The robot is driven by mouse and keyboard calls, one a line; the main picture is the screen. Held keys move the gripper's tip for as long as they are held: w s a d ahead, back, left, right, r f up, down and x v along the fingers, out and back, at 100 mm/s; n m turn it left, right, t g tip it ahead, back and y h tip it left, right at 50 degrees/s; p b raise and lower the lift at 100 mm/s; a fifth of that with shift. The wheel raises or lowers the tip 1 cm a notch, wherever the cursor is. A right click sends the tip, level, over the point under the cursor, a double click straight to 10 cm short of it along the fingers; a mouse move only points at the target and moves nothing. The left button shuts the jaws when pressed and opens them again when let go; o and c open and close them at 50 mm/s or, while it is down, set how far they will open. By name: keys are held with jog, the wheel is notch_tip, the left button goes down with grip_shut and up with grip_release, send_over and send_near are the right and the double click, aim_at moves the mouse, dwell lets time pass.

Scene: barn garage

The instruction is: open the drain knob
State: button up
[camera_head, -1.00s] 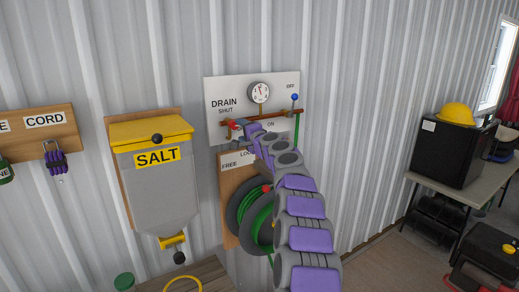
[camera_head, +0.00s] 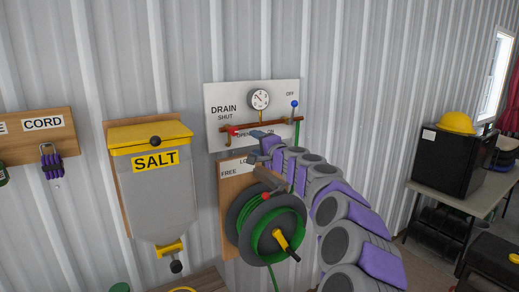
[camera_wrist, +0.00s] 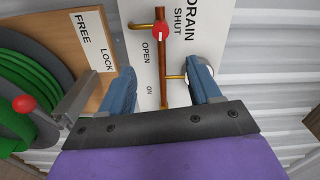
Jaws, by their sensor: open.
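The red drain knob (camera_head: 234,132) sits on the left part of the copper pipe on the white wall panel, below the words DRAIN and SHUT. It also shows in the wrist view (camera_wrist: 160,31), where its white mark points along the pipe, toward my gripper. The word OPEN is beside the pipe. My gripper (camera_head: 262,138) is in front of the panel, to the right of the knob. In the wrist view my gripper (camera_wrist: 163,82) has its blue fingers apart with the pipe between them in the picture. The knob is beyond the fingertips, not held.
A gauge (camera_head: 259,99) is above the pipe, and a blue-handled valve (camera_head: 295,104) is at its right. A green hose reel (camera_head: 245,225) hangs below my gripper. A salt bin (camera_head: 155,195) is to the left.

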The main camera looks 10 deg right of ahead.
jog(key=shift+v, duration=0.8)
jog(key=shift+a, duration=0.15)
jog(key=s+a+n+g+y, duration=0.5)
jog(key=s+a+n+g, duration=0.15)
jog(key=s+a, duration=0.85)
jog(key=s+a+f+n+g+h, duration=0.1)
jog(key=s+a+f+n+g, duration=0.2)
jog(key=s, duration=0.4)
jog(key=s+a+f+n+g, duration=0.2)
jog(key=s+a+f, duration=0.2)
jog(key=s+f, duration=0.15)
jog(key=s+d+f+g+h, duration=0.2)
jog(key=s+d+f, duration=0.3)
jog(key=s, duration=0.6)
jog(key=s+d+f+n+g+h, duration=0.1)
jog(key=s+d+f+g+h, duration=0.2)
jog(key=s, duration=0.9)
jog(key=s+d+f+g+h, duration=0.2)
jog(key=s+d+f+h, duration=0.2)
jog(key=s+d+f, duration=0.4)
jog(key=s+f, duration=0.2)
jog(key=s, duration=0.2)
jog(key=shift+d+f+h, duration=0.3)
jog(key=shift+d+f, duration=0.05)
jog(key=shift+f, duration=0.05)
